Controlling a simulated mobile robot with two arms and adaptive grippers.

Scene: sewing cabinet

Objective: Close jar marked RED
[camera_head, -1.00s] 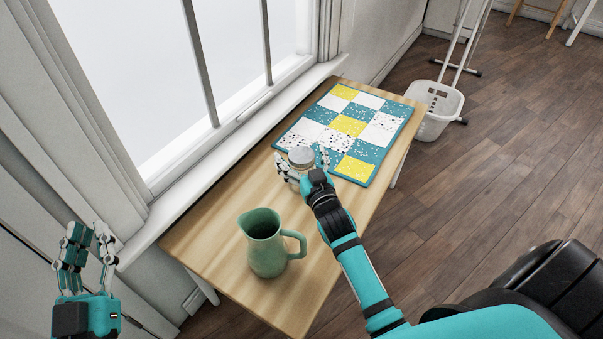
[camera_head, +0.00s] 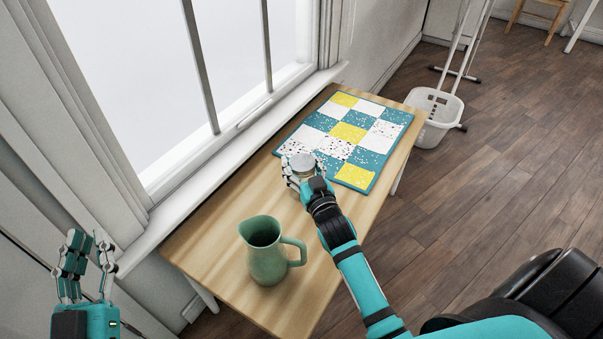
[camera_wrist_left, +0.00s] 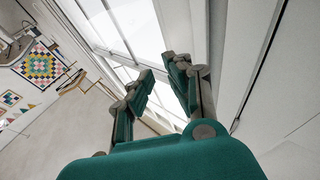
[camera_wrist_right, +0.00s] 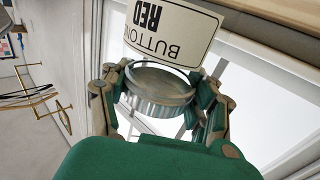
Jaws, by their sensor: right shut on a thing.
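The jar marked RED (camera_wrist_right: 172,30) shows in the right wrist view, its label upside down in that picture. A silver ribbed lid (camera_wrist_right: 158,108) is at the jar's mouth; I cannot tell whether it is fully seated. In the head view the lid (camera_head: 302,163) is the top of the jar, which stands on the wooden table (camera_head: 205,235) by the quilt's near edge. My right gripper (camera_head: 300,176) is shut around the lid, with fingers on both sides of it (camera_wrist_right: 160,92). My left gripper (camera_head: 86,262) is open and empty, left of the table.
A green pitcher (camera_head: 264,262) stands on the near part of the table. A patchwork quilt (camera_head: 345,130) lies flat on the far part. The window sill (camera_head: 215,150) runs along the table's left side. A white basket (camera_head: 436,112) is on the floor at the right.

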